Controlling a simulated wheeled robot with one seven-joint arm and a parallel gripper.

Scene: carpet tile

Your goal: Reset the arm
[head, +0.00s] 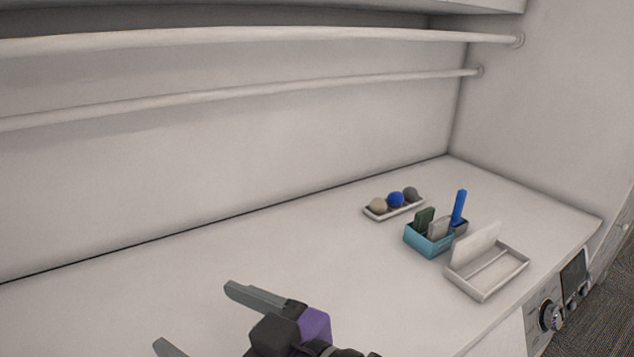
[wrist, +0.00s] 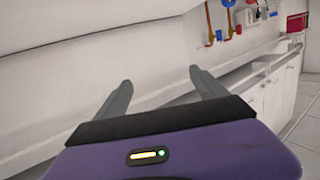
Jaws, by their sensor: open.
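My gripper (head: 205,318) is at the lower middle of the head view, above the near part of the white counter (head: 150,270). Its two grey fingers are spread wide apart, with nothing between them. In the wrist view my gripper (wrist: 158,90) also shows open and empty, with its fingers pointing away from the purple and black body. It is well to the left of the objects on the counter and touches none of them.
A tray with several balls (head: 378,207), a teal box (head: 428,245) with upright pieces and a white tray (head: 487,285) stand at the right. Two rails (head: 250,40) cross the back wall. Cabinets (wrist: 272,98) show in the wrist view. The counter's left is clear.

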